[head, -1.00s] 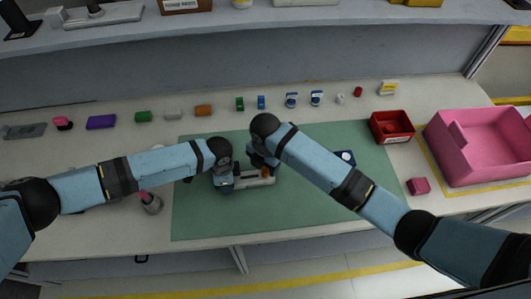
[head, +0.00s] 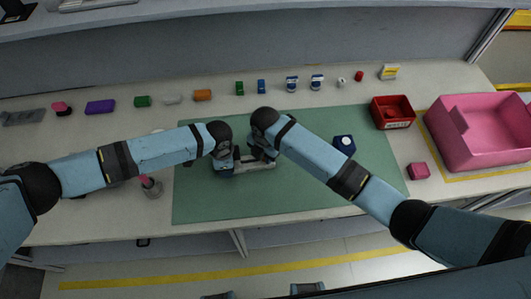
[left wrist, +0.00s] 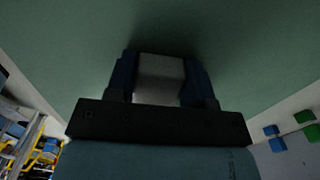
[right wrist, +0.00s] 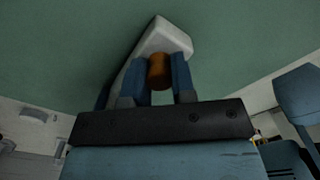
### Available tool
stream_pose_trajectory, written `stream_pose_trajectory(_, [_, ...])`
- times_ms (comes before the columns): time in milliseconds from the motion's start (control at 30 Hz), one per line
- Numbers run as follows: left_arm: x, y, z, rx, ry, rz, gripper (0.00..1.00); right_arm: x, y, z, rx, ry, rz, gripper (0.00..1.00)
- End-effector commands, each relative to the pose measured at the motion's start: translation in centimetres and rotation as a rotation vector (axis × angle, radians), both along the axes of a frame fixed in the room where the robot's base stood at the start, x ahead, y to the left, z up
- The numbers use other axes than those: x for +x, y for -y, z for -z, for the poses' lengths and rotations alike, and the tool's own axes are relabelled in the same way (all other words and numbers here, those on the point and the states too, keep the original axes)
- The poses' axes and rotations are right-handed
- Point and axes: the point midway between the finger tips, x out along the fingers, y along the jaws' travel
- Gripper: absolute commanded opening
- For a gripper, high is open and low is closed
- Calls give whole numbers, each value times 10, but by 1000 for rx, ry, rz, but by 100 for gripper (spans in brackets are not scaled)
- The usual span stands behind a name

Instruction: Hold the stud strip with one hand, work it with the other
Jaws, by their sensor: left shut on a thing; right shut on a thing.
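The stud strip is a pale grey bar lying low over the green mat (head: 300,190) in the head view (head: 262,166). My left gripper (head: 228,164) is shut on its left end; the left wrist view shows the pale end (left wrist: 160,78) between the blue fingers. My right gripper (head: 262,157) is at the strip's right part. In the right wrist view its fingers (right wrist: 160,85) are shut on an orange-brown cylindrical stud (right wrist: 160,70), next to the pale strip (right wrist: 165,38). The stud is hidden in the head view, and whether it touches the strip is unclear.
A red bin (head: 392,112) and a large pink crate (head: 480,130) stand at the right. Several small coloured parts line the back. A grey holder with a pink top (head: 150,186) stands left.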

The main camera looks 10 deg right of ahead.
Motion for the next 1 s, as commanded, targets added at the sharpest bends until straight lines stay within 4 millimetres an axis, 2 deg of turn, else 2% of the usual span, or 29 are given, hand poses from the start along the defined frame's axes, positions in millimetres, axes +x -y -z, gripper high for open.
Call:
stream_pose_trajectory(367, [0, 0, 0, 0, 0, 0, 11, 0, 0, -5, 1, 1, 0, 3])
stream_pose_trajectory(1000, [0, 0, 0, 0, 0, 0, 11, 0, 0, -55, 1, 2, -1, 3])
